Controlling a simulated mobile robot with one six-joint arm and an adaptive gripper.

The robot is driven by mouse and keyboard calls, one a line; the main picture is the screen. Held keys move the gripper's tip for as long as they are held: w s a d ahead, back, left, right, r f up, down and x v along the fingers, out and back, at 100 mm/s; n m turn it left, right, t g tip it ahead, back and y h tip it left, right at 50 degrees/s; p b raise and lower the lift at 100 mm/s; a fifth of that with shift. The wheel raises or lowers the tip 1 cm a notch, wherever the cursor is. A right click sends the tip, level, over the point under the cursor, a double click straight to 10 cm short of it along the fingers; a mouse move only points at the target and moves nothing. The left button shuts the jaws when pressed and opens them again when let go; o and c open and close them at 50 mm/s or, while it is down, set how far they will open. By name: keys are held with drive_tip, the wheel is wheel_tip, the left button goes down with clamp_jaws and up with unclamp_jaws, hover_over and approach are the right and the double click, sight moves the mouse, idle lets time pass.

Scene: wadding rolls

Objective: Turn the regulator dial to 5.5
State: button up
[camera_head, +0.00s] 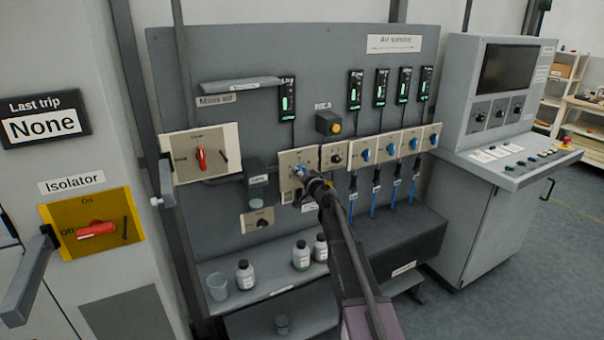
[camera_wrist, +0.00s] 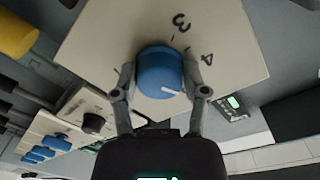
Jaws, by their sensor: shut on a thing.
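The regulator dial is a round blue knob (camera_wrist: 160,72) on a cream plate (camera_wrist: 100,45). My gripper (camera_wrist: 160,68) is shut on the knob, with one finger on each side. A short white pointer line on the knob points to the lower right in the wrist view, past the printed 4. The numerals 3 and 4 show on the plate; the other numerals are hidden or out of view. In the head view my gripper (camera_head: 303,173) is at the same plate (camera_head: 289,160), and the arm covers part of it.
More cream plates with blue knobs (camera_head: 388,151) stand to the right. A yellow button (camera_head: 335,127) is above right. Bottles (camera_head: 300,256) and a beaker (camera_head: 218,286) stand on the shelf below. A control console (camera_head: 500,140) is at right.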

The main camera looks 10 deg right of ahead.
drive_tip(key=m, duration=0.5)
drive_tip(key=shift+w+r, duration=0.1)
drive_tip(key=shift+r, duration=0.05)
drive_tip(key=m, duration=0.5)
drive_tip(key=shift+y+p, duration=0.35)
drive_tip(key=shift+y, duration=0.05)
drive_tip(key=shift+m, duration=0.3)
drive_tip(key=o, duration=1.2)
drive_tip(key=shift+c, duration=0.2)
drive_tip(key=shift+n, duration=0.5)
